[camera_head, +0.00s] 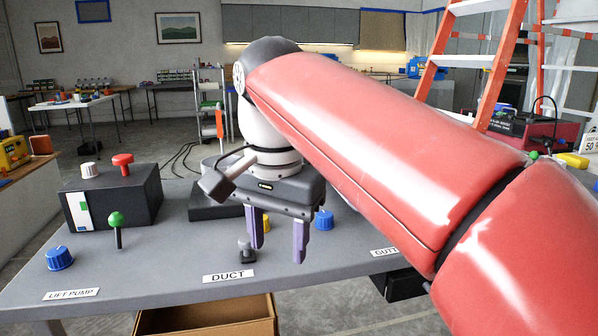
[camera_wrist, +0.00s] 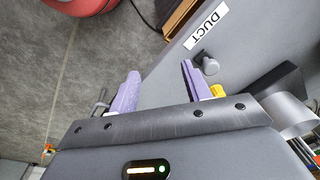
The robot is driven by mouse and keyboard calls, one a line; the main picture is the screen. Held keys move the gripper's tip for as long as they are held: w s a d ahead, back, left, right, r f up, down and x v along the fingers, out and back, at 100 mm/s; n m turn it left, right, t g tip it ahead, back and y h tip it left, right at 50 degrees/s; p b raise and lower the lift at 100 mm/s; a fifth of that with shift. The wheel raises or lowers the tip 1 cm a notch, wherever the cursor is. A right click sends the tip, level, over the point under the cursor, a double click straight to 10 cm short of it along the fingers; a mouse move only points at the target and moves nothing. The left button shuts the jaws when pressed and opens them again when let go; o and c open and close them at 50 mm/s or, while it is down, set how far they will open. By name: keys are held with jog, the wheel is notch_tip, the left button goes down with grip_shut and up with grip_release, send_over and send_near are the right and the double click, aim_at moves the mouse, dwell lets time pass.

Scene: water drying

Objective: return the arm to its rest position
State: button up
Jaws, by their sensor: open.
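My gripper (camera_head: 277,238) hangs over the grey table (camera_head: 175,238) at the end of my red arm. Its two purple fingers point down and stand apart with nothing between them. In the wrist view my gripper (camera_wrist: 158,90) also shows open and empty. A small grey knob (camera_head: 246,250) stands on the table just below and left of the fingers, behind the DUCT label (camera_head: 229,277). The knob also shows in the wrist view (camera_wrist: 208,64), near the right finger and apart from it. My arm covers much of the right side of the head view.
A black box (camera_head: 113,198) with a red knob (camera_head: 122,163) stands at the table's left. A green-topped lever (camera_head: 117,222) and blue knobs (camera_head: 59,258) (camera_head: 324,220) stand on the table. An orange ladder (camera_head: 470,60) stands behind, right. An open cardboard box (camera_head: 205,316) is below the front edge.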

jog(key=s+d+f+n+t, duration=0.2)
jog(key=s+d+f, duration=0.2)
jog(key=d+f, duration=0.5)
jog(key=s+d+f+n+t, duration=0.2)
jog(key=s+d+f, duration=0.3)
jog(key=d+f, duration=0.4)
notch_tip(320, 180, down, 2)
jog(key=shift+f+n, duration=0.2)
jog(key=shift+n, duration=0.3)
jog(key=shift+d, duration=0.1)
